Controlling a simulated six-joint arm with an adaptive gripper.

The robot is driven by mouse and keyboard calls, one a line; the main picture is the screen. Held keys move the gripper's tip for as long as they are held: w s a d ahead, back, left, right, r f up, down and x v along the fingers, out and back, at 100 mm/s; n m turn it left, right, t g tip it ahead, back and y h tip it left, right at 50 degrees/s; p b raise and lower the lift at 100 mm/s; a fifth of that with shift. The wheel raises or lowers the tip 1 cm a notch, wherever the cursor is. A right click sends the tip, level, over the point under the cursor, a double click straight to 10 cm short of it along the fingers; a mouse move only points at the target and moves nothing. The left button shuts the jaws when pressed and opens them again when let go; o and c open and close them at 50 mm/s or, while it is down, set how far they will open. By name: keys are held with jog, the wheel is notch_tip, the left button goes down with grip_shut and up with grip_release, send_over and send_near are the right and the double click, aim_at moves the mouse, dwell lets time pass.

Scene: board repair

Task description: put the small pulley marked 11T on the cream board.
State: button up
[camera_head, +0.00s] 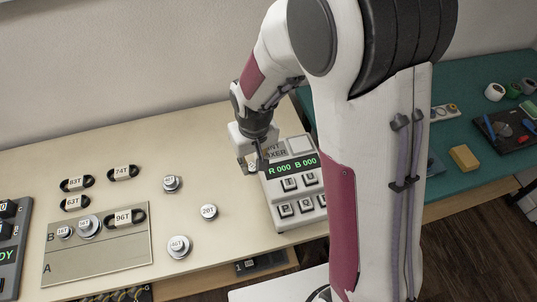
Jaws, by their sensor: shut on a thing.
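The cream board (100,263) lies at the left of the table and bears the letters A and B. On its B part sit two round pulleys, a small one (64,232) and a larger one (88,227), and a black belt tagged 96T (123,218). My gripper (254,167) is at the left upper edge of the keyed box, well right of the board. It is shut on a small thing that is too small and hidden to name. I cannot read an 11T mark anywhere.
Loose pulleys stand between board and box: one behind (171,184), one marked 20T (208,212), a larger one in front (178,246). Belts tagged 83T (75,184), 74T (121,172) and 63T (74,203) lie behind the board. The keyed box (297,222) shows R 000 B 000.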

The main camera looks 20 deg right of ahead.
jog(key=s+a+n, duration=0.4)
jog(key=s+a, duration=0.2)
jog(key=a, duration=0.4)
jog(key=n+y, duration=0.1)
jog(key=n, duration=0.5)
send_over(213, 242)
jog(key=shift+d+f+n+g, duration=0.3)
jog(key=shift+d+n+g, duration=0.1)
jog(key=shift+n, duration=0.3)
jog(key=shift+f, duration=0.1)
jog(key=shift+f, duration=4.35)
jog(key=shift+a+f, duration=0.15)
jog(key=shift+f, duration=0.45)
jog(key=o, duration=1.1)
jog(key=shift+c, duration=0.2)
